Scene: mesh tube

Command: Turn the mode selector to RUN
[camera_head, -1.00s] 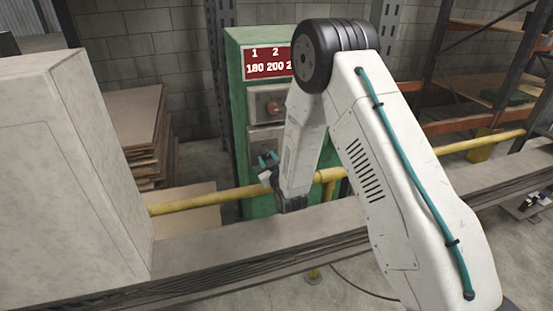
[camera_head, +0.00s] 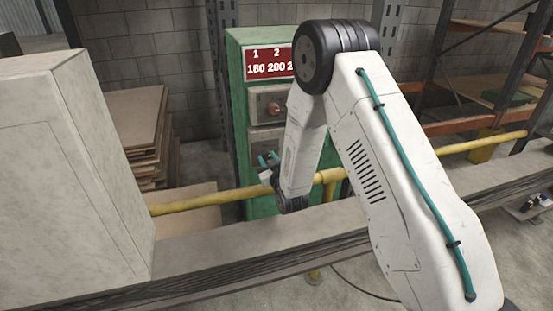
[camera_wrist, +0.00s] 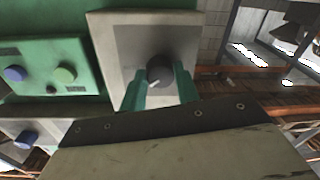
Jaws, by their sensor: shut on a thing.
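In the wrist view, a dark round knob (camera_wrist: 160,66), apparently the mode selector, stands on a square grey plate (camera_wrist: 117,50). My gripper (camera_wrist: 161,74) has its two teal fingers on either side of the knob, shut on it. A small pale mark shows at the knob's lower left edge in this picture. No RUN lettering is readable. In the head view, my gripper (camera_head: 268,160) is at a lower grey panel (camera_head: 264,140) of the green cabinet (camera_head: 237,120), and my arm hides the selector and much of the cabinet front.
A red sign (camera_head: 268,63) with white numbers tops the cabinet, above a reddish knob (camera_head: 273,108). A yellow rail (camera_head: 205,201) crosses behind a long grey beam (camera_head: 210,247). A pale box (camera_head: 70,170) stands left. In the wrist view, a green button box (camera_wrist: 50,72) sits left.

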